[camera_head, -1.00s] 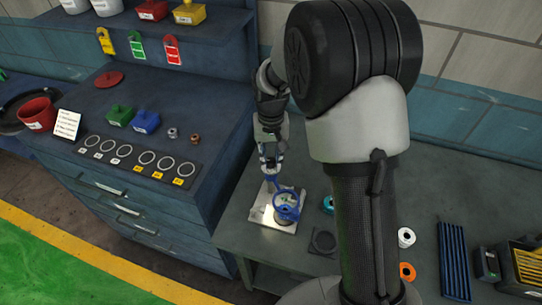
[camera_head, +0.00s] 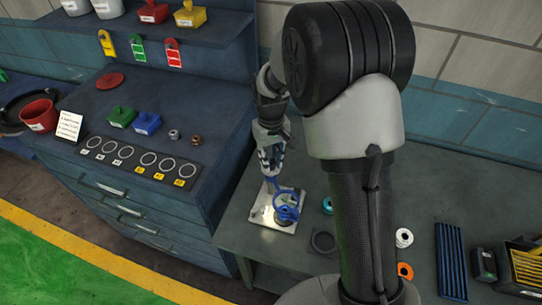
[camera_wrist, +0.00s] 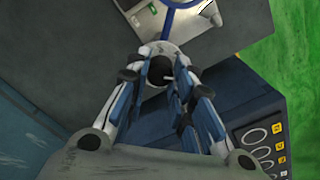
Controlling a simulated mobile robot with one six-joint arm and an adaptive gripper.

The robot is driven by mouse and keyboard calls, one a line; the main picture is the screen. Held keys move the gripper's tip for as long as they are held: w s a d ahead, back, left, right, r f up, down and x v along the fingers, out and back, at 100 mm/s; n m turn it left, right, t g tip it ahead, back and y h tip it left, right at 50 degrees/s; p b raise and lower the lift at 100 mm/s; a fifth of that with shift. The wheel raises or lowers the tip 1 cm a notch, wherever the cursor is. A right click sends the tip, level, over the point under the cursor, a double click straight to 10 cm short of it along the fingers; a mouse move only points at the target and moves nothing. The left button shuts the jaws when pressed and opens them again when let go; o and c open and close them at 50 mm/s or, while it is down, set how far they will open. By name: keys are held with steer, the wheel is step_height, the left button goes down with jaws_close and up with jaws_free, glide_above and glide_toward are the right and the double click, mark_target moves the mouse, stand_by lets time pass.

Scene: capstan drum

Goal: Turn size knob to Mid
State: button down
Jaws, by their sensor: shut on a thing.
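My gripper (camera_head: 270,170) reaches down at the far edge of a metal plate (camera_head: 262,216) on the grey bench. In the wrist view, my gripper (camera_wrist: 161,62) is closed around a dark round knob (camera_wrist: 160,70) with a pale rim and a short white mark. It appears to be the size knob. Any size labels around it are hidden or too small to read. A blue ring-shaped part (camera_head: 286,206) stands on the plate in front of my gripper. Its edge also shows at the top of the wrist view (camera_wrist: 186,12).
A dark square base (camera_head: 323,242) and small coloured rings, including an orange one (camera_head: 405,270), lie right of the plate. A blue cabinet (camera_head: 110,165) with blocks and ring gauges stands left. Bare bench lies between cabinet and plate.

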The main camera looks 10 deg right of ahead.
steer(key=n, duration=0.3)
steer(key=shift+r+n+p, duration=0.1)
steer(key=shift+n+p, duration=0.6)
steer(key=shift+n, duration=1.5)
steer(key=c, duration=1.3)
jaws_free()
steer(key=shift+c, duration=0.2)
step_height(320, 180, up, 12)
